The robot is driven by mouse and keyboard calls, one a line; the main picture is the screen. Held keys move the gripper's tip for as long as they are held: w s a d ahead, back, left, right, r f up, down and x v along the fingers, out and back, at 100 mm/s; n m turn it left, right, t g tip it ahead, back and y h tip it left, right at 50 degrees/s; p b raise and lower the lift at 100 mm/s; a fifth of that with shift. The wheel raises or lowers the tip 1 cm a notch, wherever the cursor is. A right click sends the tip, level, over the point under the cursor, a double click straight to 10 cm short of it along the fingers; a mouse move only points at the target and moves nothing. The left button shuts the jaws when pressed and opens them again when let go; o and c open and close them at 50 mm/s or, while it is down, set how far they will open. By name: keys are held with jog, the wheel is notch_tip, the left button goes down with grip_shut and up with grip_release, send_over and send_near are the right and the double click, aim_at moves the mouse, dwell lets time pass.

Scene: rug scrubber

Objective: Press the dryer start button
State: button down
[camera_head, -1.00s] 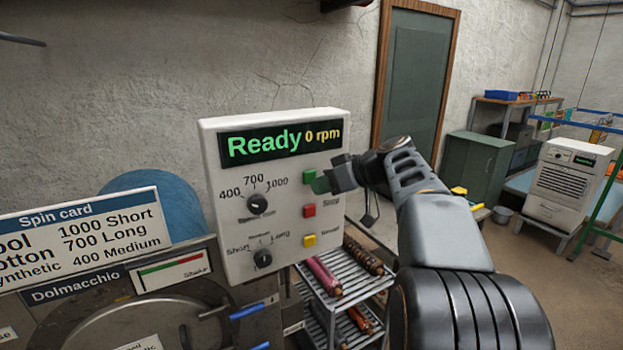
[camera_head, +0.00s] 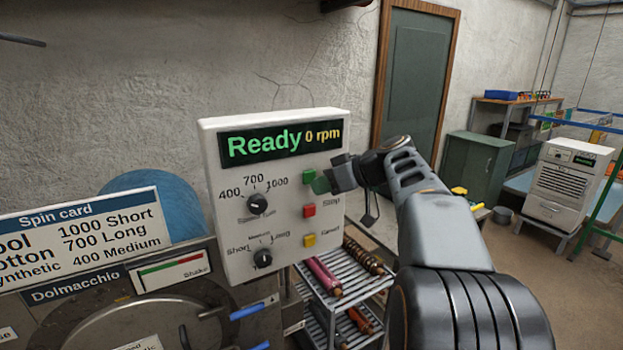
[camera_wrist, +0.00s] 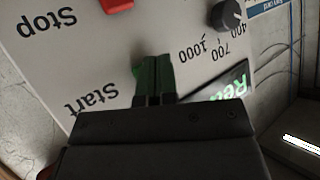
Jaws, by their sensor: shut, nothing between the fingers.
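The white control panel (camera_head: 223,180) carries a display (camera_head: 280,142) reading "Ready 0 rpm". The green start button (camera_head: 308,176) is at its upper right, above a red stop button (camera_head: 309,211) and a yellow button (camera_head: 309,241). My gripper (camera_head: 321,185) is shut and empty, its dark green tips right at the start button and partly covering it. In the wrist view the panel appears upside down; the gripper (camera_wrist: 153,63) points at the green area beside the "Start" label. The tips hide most of the button, so I cannot tell whether they touch it.
Two black knobs (camera_head: 257,204) sit on the panel's left half. A Spin card (camera_head: 85,235) stands at left over the round-lidded machine. A rack (camera_head: 345,270) with rolled rugs stands below the panel. A green cabinet (camera_head: 476,170) and white unit (camera_head: 570,185) are at right.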

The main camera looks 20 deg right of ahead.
jog(key=shift+w, duration=0.2)
dwell(0.3)
jog(key=shift+w, duration=0.25)
jog(key=shift+w+a, duration=0.1)
jog(key=shift+w, duration=0.3)
dwell(0.9)
jog(key=shift+s+b, duration=0.2)
jog(key=shift+b, duration=0.2)
jog(key=shift+s+b, duration=0.5)
jog(key=shift+s, duration=0.15)
jog(key=shift+s, duration=0.1)
jog(key=shift+s+d+b, duration=0.2)
jog(key=shift+s+b, duration=0.6)
jog(key=shift+s, duration=0.4)
jog(key=shift+s+d+b, duration=0.15)
jog(key=shift+s+b, duration=0.6)
jog(key=shift+s, duration=0.45)
